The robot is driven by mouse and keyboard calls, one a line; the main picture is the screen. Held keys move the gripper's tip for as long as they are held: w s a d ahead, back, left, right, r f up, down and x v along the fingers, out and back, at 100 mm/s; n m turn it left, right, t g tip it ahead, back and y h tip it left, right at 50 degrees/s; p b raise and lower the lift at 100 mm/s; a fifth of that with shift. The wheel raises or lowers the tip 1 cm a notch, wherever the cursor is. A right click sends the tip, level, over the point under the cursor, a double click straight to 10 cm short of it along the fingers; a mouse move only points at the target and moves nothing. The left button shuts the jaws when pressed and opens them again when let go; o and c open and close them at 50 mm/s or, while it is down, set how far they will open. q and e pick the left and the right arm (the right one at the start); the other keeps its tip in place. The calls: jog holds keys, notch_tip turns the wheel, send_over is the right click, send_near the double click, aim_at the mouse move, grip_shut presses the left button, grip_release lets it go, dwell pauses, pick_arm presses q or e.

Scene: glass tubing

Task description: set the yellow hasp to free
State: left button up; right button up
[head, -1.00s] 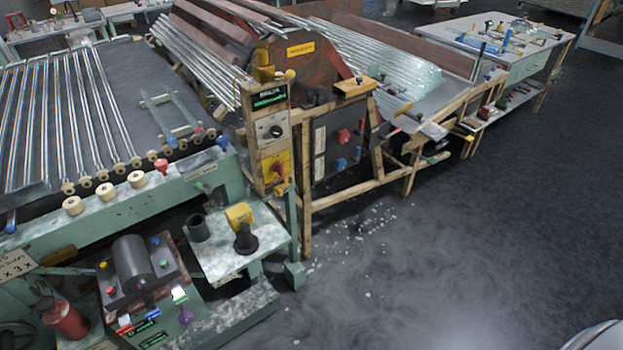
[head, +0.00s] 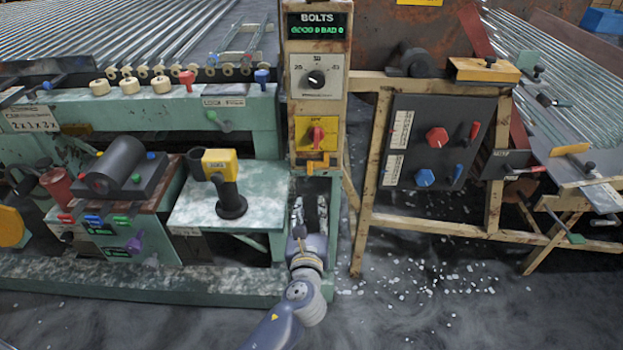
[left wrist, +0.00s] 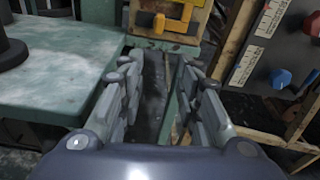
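The yellow hasp (head: 316,163) is on the wooden post, just below a yellow plate with a red rotary switch (head: 317,132). In the left wrist view the hasp (left wrist: 181,19) is at the top, with a dark knob (left wrist: 146,20) to its left. My left gripper (head: 311,205) is below the hasp, apart from it. In the left wrist view its two fingers (left wrist: 160,75) are spread with nothing between them. My right gripper is not in view.
A small green-white table (head: 190,212) with a yellow-and-black device (head: 228,185) stands left of my gripper. A wooden frame with a dark control panel (head: 430,145) stands to the right. White shards (head: 430,280) litter the floor.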

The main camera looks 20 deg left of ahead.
aim_at(310, 168)
pick_arm(q)
jog(key=shift+m+t+y, duration=0.3)
jog(key=shift+m+t, duration=0.2)
jog(key=shift+t, duration=0.1)
jog(key=w+a+r, duration=0.1)
jog(key=w, duration=0.2)
jog(key=w+a+r+b, duration=0.1)
jog(key=w, duration=0.2)
jog(key=w+a+r, duration=0.1)
jog(key=w, duration=0.2)
jog(key=shift+w+a+r+b, duration=0.15)
jog(key=shift+w+r+b, duration=0.15)
jog(key=shift+w+a, duration=0.15)
jog(key=shift+w, duration=0.5)
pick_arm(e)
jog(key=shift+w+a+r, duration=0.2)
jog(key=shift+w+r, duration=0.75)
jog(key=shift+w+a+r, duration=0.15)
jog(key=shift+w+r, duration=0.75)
pick_arm(q)
grip_shut()
